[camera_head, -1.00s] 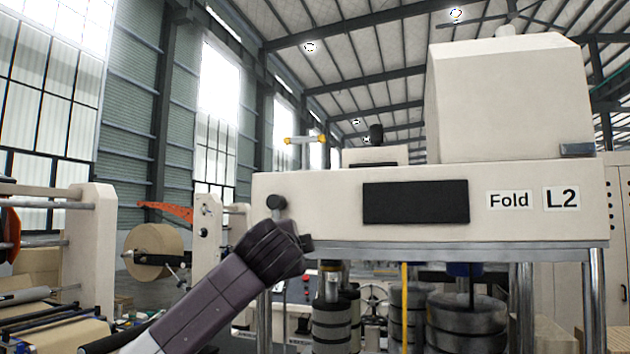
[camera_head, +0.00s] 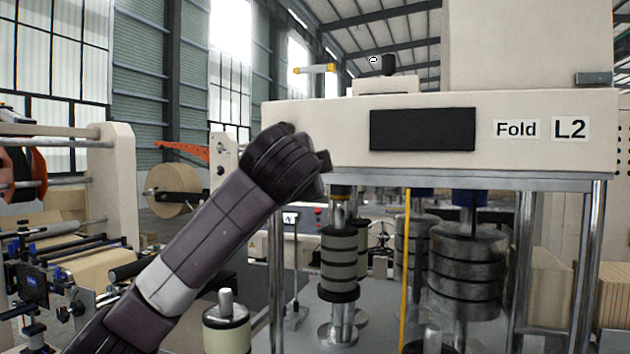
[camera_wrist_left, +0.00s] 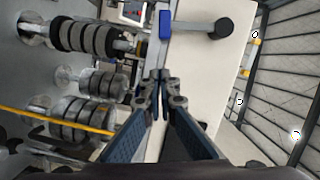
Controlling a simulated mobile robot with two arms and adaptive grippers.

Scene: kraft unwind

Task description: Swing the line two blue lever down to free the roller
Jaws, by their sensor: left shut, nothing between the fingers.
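My left gripper (camera_wrist_left: 160,78) is shut and empty in the left wrist view, its fingertips close together in front of the edge of the cream machine housing (camera_wrist_left: 205,75). A small blue block (camera_wrist_left: 165,24) shows on that edge, above the fingertips and apart from them; it may be the blue lever, but I cannot be sure. In the head view my left arm rises from the lower left to the left end of the housing labelled Fold L2 (camera_head: 340,125). The wrist hides that corner and most of the fingers. My right gripper is not in view.
Ringed rollers (camera_head: 340,265) and stacked metal discs (camera_head: 465,270) stand below the housing. A yellow upright strip (camera_head: 405,270) hangs between them. Metal posts (camera_head: 527,260) support the housing. A paper roll (camera_head: 178,190) and another machine stand at the left.

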